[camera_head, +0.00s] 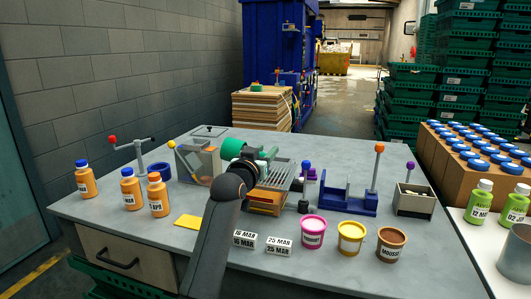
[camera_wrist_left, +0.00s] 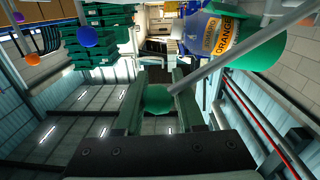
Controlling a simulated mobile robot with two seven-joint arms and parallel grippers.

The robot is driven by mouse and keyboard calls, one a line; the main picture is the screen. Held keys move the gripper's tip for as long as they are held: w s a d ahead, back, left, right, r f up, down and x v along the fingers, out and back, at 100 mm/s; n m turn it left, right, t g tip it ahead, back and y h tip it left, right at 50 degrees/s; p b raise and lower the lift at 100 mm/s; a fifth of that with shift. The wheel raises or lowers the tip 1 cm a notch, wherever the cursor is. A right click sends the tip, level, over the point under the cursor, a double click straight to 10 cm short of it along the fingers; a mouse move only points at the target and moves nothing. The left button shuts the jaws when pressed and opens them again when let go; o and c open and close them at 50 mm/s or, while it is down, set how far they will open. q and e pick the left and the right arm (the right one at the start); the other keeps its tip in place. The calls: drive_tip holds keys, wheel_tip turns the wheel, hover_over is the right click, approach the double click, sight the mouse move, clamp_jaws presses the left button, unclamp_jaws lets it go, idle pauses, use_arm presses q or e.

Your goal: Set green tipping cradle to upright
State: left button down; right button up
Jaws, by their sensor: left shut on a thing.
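The green tipping cradle (camera_head: 232,148) is at the middle of the table, partly hidden behind my left arm. It looks tipped over rather than upright in the head view. In the left wrist view the green cradle (camera_wrist_left: 262,52) shows at upper right, with an orange-labelled bottle (camera_wrist_left: 218,36) at it. A grey lever rod (camera_wrist_left: 235,58) runs down to a green ball knob (camera_wrist_left: 157,98). My left gripper (camera_wrist_left: 158,102) is shut on this knob, one finger on each side. In the head view my left gripper (camera_head: 262,160) is beside the cradle. My right gripper is not in view.
A clear-sided box (camera_head: 195,163) stands left of the cradle and a wire rack (camera_head: 284,172) right of it. Orange bottles (camera_head: 130,190) stand at the left. Pots (camera_head: 351,238) and date blocks (camera_head: 279,245) line the front. A blue fixture (camera_head: 345,200) stands at the right.

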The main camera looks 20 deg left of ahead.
use_arm(q)
drive_tip(key=shift+f, duration=0.25)
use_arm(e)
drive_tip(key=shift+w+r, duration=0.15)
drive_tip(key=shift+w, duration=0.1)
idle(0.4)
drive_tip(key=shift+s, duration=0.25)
